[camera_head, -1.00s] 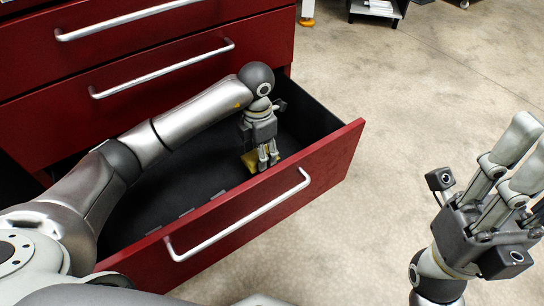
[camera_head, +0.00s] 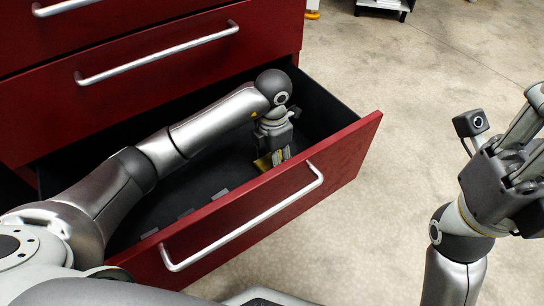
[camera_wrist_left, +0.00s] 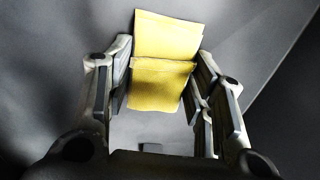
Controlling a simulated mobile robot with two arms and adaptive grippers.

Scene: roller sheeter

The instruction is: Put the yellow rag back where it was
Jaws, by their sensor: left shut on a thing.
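The yellow rag (camera_head: 262,163) is low inside the open red drawer, largely hidden by my left gripper in the head view. My left gripper (camera_head: 277,158) points down into the drawer near its front panel. In the left wrist view the folded rag (camera_wrist_left: 165,75) sits between the two fingers, and the gripper (camera_wrist_left: 163,62) is shut on it. Whether the rag touches the drawer floor is unclear. My right gripper (camera_head: 523,135) is at the right edge of the head view, outside the drawer, and partly cut off.
The drawer front (camera_head: 345,150) with its silver handle (camera_head: 245,222) stands out from the red cabinet (camera_head: 150,100). The dark drawer floor (camera_head: 160,205) has a few grey tabs near the front. Open concrete floor (camera_head: 390,200) lies to the right.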

